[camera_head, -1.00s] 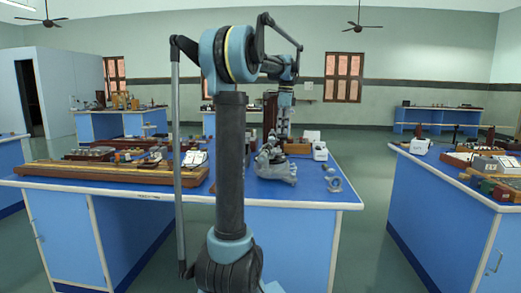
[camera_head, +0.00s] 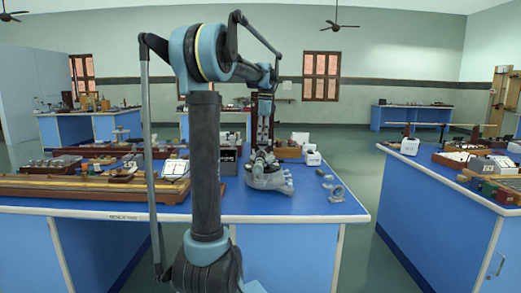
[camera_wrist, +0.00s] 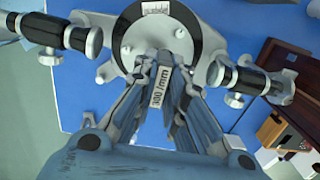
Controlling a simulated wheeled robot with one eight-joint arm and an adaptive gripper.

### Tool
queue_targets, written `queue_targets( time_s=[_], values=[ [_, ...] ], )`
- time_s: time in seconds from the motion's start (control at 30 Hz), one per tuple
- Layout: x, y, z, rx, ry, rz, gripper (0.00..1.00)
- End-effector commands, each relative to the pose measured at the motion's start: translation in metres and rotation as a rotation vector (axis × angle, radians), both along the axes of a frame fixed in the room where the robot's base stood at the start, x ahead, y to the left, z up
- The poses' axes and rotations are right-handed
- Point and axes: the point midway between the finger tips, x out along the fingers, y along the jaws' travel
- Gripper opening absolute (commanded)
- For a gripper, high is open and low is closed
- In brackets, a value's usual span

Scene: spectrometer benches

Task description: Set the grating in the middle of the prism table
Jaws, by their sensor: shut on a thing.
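My gripper (camera_wrist: 165,80) is shut on the grating, a small upright plate (camera_wrist: 158,90) with a "300 /mm" label in the wrist view. The spectrometer (camera_head: 268,176) stands on the near blue bench in the head view, with my arm reaching down over it. In the wrist view, a pale round metal plate (camera_wrist: 128,50), ringed in black, lies just beyond the fingertips. I cannot tell which part is the prism table, or whether the grating touches anything. My fingers hide much of the spectrometer's middle.
Two black-and-silver tubes, one left (camera_wrist: 62,36) and one right (camera_wrist: 245,80), flank the gripper. A brown wooden box (camera_wrist: 285,72) lies to the right. A long wooden board (camera_head: 95,188) fills the bench's left; the front right corner of the bench is mostly clear.

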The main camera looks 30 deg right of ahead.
Motion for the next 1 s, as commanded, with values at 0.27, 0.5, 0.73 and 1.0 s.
queue_targets(
  time_s=[0.27, 0.5, 0.73, 1.0],
  values=[
    [0.0, 0.0, -0.019, 0.0, 0.0, 0.0, 0.0],
    [0.0, 0.0, -0.049, 0.0, 0.0, 0.0, 0.0],
    [0.0, 0.0, -0.051, 0.0, 0.0, 0.0, 0.0],
    [0.0, 0.0, -0.053, 0.0, 0.0, 0.0, 0.31]
  ],
)
